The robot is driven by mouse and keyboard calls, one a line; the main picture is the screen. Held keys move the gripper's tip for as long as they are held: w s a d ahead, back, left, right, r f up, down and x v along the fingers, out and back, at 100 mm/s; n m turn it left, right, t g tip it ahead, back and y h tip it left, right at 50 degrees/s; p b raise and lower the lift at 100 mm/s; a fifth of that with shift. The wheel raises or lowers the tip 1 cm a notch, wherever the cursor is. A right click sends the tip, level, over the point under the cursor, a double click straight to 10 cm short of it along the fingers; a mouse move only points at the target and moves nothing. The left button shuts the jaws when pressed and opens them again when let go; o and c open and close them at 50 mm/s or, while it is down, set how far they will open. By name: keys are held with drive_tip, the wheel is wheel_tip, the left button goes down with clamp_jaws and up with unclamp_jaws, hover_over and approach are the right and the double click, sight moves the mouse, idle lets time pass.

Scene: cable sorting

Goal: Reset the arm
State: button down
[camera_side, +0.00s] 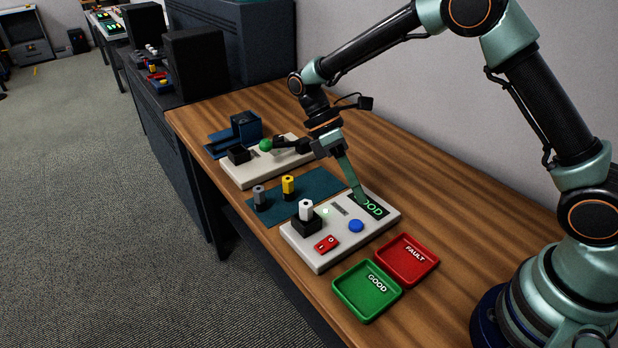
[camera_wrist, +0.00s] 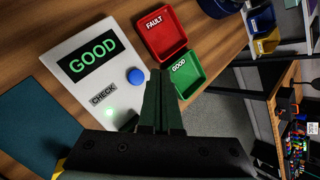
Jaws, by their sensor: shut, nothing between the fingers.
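My gripper (camera_side: 360,196) is shut and empty, its green fingers pointing down over the back of the white tester (camera_side: 318,262). In the wrist view my gripper's fingers (camera_wrist: 160,74) are together, beside the blue button (camera_wrist: 135,77). I cannot tell whether the tips touch the tester. The tester's screen (camera_wrist: 93,60) reads GOOD in green, and a small light by the CHECK label glows green. A white connector (camera_side: 306,210) stands upright in the tester's black socket (camera_side: 307,225). A red switch (camera_side: 327,244) is at the tester's front.
The green GOOD tray (camera_side: 345,306) and red FAULT tray (camera_side: 433,262) look empty, right of the tester. A grey connector (camera_side: 260,196) and a yellow one (camera_side: 288,187) stand on the teal mat (camera_side: 322,184). Behind is a white station (camera_side: 240,178) with a green ball knob (camera_side: 266,145).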

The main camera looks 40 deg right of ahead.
drive_tip(key=shift+r, duration=0.1)
idle(0.6)
drive_tip(key=s+d+r+m+t, duration=0.3)
drive_tip(key=r+m+t, duration=0.2)
drive_tip(key=r+t, duration=0.1)
drive_tip(key=s+d+r+m+t+y, duration=0.1)
drive_tip(key=s+d+r+m+t, duration=0.2)
drive_tip(key=r+m+t, duration=0.3)
wheel_tip(320, 180, up, 2)
drive_tip(key=shift+s+d+r+t, duration=0.15)
drive_tip(key=shift+s+d+t, duration=0.25)
drive_tip(key=shift+d, duration=0.05)
